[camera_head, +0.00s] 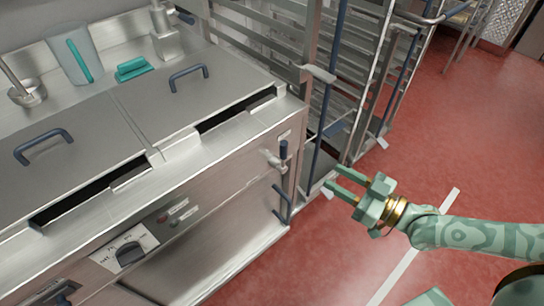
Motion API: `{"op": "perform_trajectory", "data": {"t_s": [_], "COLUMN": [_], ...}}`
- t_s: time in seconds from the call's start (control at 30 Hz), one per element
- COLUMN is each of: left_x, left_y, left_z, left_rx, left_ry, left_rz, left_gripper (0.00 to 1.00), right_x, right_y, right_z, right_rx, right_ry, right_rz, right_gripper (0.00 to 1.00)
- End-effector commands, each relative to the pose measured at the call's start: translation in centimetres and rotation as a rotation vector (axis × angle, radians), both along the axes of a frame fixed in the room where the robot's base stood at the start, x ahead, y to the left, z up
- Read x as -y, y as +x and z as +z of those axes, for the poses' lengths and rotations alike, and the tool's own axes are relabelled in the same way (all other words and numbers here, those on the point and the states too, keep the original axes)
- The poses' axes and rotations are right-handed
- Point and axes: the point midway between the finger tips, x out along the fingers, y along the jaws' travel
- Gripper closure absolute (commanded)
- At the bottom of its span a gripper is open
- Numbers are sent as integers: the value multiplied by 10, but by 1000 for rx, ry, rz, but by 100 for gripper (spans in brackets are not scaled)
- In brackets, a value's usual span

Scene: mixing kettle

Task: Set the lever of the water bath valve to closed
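The water bath is a steel unit with a metal front panel (215,185). Near the right end of its front sits a small metal valve (272,160) with a dark blue lever (283,150). The lever stands upright, its blue grip pointing up. My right gripper (332,177) is to the right of the valve and apart from it. Its two green fingers are spread and point left toward the unit, with nothing between them. My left gripper is not in view.
A blue door handle (282,204) sits below the valve. A tall rack with a blue upright (316,125) stands close behind the gripper. A control knob (130,253) is on the front panel, and lids with blue handles (188,77) cover the top. Red floor (450,130) lies open at right.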

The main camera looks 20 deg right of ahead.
Motion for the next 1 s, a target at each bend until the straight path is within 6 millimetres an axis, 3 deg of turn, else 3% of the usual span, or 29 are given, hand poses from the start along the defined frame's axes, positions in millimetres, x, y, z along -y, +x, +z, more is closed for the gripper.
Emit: {"op": "perform_trajectory", "data": {"t_s": [0.1,0.4,1.0], "left_x": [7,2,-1], "left_y": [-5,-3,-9], "left_z": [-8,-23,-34], "left_rx": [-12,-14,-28], "left_ry": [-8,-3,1], "left_rz": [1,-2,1], "left_gripper": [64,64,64], "right_x": [-6,-25,-62], "right_y": [11,42,103], "right_z": [-3,-3,-1], "right_rx": [1,-1,1], "right_ry": [-1,1,-1], "right_rz": [0,1,0], "right_gripper": [62,62,62]}}
